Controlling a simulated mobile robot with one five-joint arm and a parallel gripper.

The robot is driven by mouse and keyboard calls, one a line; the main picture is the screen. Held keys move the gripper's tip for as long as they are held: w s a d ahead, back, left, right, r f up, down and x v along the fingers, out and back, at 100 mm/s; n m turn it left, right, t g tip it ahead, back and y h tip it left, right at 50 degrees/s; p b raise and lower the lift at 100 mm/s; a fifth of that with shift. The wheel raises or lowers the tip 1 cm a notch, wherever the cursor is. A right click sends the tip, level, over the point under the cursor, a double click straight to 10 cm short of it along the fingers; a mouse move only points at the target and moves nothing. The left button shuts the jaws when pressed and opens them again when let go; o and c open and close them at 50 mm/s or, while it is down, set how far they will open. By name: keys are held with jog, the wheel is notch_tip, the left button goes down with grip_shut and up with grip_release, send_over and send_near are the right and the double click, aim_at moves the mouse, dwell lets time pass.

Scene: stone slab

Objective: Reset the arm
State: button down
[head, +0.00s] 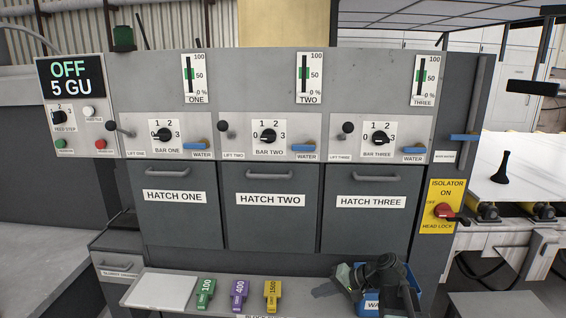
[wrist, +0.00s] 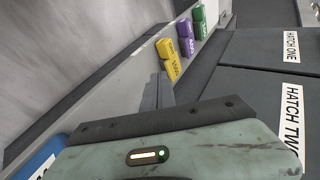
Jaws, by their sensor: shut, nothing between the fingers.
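My arm is folded low at the bottom right of the head view, in front of the lower shelf. My gripper (head: 326,290) points left there, its narrow fingers together and empty. In the wrist view my gripper (wrist: 158,90) shows as dark, closed fingers beyond the greenish wrist housing. The fingertips appear near the yellow block (wrist: 169,57), but I cannot tell how far apart they are.
The shelf holds a green block (head: 205,293), a purple block (head: 239,295), a yellow block (head: 272,295) and a white plate (head: 161,291). A blue bin (head: 415,300) is partly hidden by my arm. Behind stand hatch one (head: 175,214), hatch two (head: 270,216) and hatch three (head: 371,220).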

jog(key=s+a+f+n+g+h, duration=0.3)
jog(key=s+a+f+h, duration=0.15)
jog(key=s+f, duration=0.3)
jog(key=s+d+f+g+h, duration=0.1)
jog(key=s+d+h, duration=0.35)
jog(key=d, duration=0.55)
notch_tip(320, 180, up, 12)
jog(key=p, duration=1.2)
jog(key=shift+w+a, duration=0.25)
jog(key=shift+a, duration=0.1)
